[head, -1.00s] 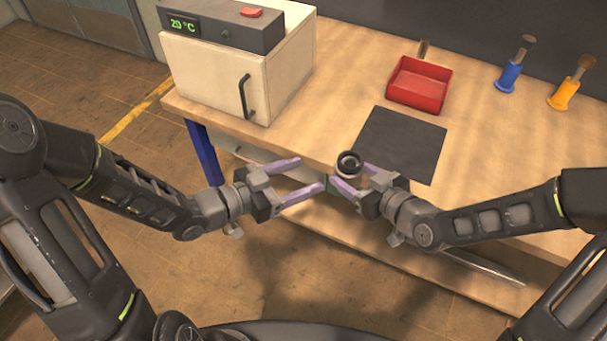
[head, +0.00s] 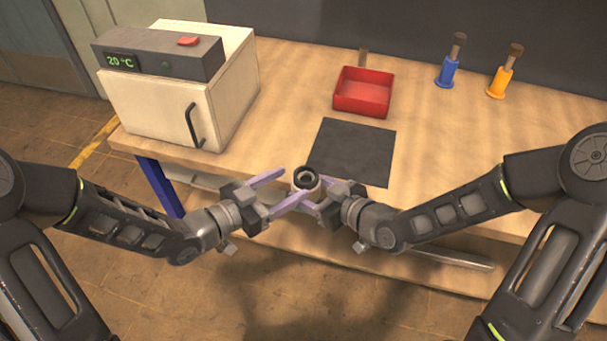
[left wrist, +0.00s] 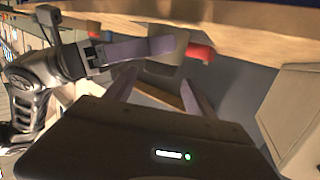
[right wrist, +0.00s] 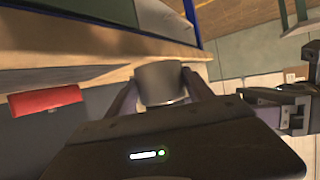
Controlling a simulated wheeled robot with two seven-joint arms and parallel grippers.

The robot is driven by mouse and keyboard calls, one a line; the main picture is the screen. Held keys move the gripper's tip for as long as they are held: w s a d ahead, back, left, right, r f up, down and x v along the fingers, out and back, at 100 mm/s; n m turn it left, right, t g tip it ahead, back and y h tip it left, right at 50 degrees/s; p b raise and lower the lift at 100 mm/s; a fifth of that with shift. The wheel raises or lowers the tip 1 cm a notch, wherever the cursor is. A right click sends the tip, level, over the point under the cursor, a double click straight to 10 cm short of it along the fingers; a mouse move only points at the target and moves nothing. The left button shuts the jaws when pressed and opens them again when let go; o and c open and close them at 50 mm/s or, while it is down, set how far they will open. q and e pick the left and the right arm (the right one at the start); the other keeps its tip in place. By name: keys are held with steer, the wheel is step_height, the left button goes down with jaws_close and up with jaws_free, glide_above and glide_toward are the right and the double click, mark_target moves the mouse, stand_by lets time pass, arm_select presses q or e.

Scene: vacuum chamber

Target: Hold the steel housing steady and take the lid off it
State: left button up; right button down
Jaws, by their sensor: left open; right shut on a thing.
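The steel housing (head: 306,186) is a short grey cylinder with a dark, ringed round top (head: 307,177). I cannot clearly tell the lid apart from that top. My right gripper (head: 311,196) is shut around the housing's side and holds it upright at the table's front edge. In the right wrist view the housing (right wrist: 160,83) sits between the two fingers. My left gripper (head: 292,185) is open and empty, its purple fingers pointing at the housing from the left, close beside it. In the left wrist view its open fingers (left wrist: 158,92) face the right gripper's fingers.
A dark mat (head: 352,150) lies on the wooden table (head: 440,180) behind the housing. A red tray (head: 363,94) stands beyond it. A cream oven (head: 185,105) reading 20 °C is at the left. Blue (head: 448,70) and orange (head: 499,82) handled tools stand at the back right.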

mark_target(314, 169)
arm_select(q)
steer(key=x, duration=0.6)
steer(key=c, duration=1.3)
steer(key=shift+r, duration=0.25)
stand_by(0.5)
steer(key=shift+r, duration=0.85)
steer(key=shift+r, duration=0.1)
steer(key=shift+r, duration=1.9)
